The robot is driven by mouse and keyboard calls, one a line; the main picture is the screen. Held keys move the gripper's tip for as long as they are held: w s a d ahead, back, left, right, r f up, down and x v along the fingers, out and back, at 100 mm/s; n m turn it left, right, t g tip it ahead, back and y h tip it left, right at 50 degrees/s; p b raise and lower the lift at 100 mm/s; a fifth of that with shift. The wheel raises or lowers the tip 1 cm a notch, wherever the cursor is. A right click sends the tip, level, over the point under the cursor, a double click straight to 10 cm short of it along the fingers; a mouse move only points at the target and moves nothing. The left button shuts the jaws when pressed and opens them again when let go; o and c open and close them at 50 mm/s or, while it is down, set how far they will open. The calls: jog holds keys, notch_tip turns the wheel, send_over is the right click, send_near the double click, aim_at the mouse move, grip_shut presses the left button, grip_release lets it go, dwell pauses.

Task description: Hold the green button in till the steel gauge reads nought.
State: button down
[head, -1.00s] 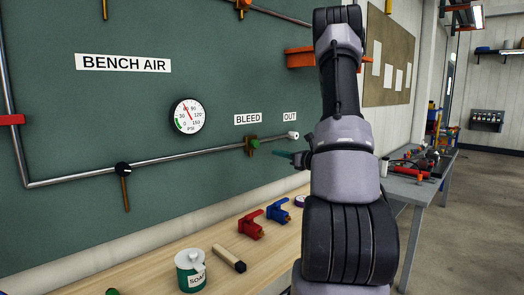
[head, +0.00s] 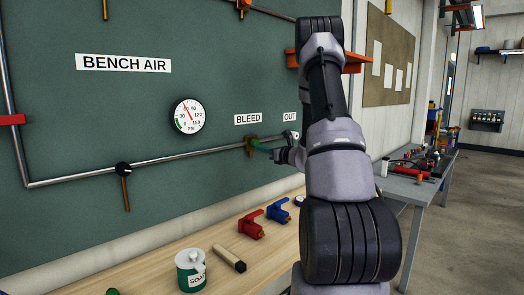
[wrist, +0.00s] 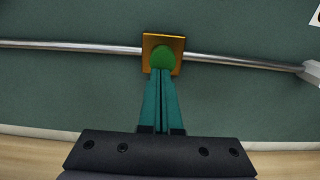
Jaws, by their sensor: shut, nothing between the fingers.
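The green button (wrist: 162,60) sits on a brass block on the steel pipe, under the BLEED label. It also shows in the head view (head: 254,143), partly hidden by my fingers. My gripper (wrist: 161,72) is shut and empty, its teal fingertips at the button's face and seeming to touch it. The gripper shows in the head view (head: 262,148) too. I cannot tell how far the button is pressed in. The round gauge (head: 188,116) has a white face marked PSI. Its thin needle points up and slightly left, near the 60 mark, not at 0.
A black-knobbed valve (head: 123,169) sits further left on the pipe. The white OUT fitting is just right of the button.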

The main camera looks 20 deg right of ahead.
jog(key=shift+x, duration=0.8)
jog(key=shift+w+a+r, duration=0.1)
jog(key=shift+r, duration=0.15)
dwell(1.9)
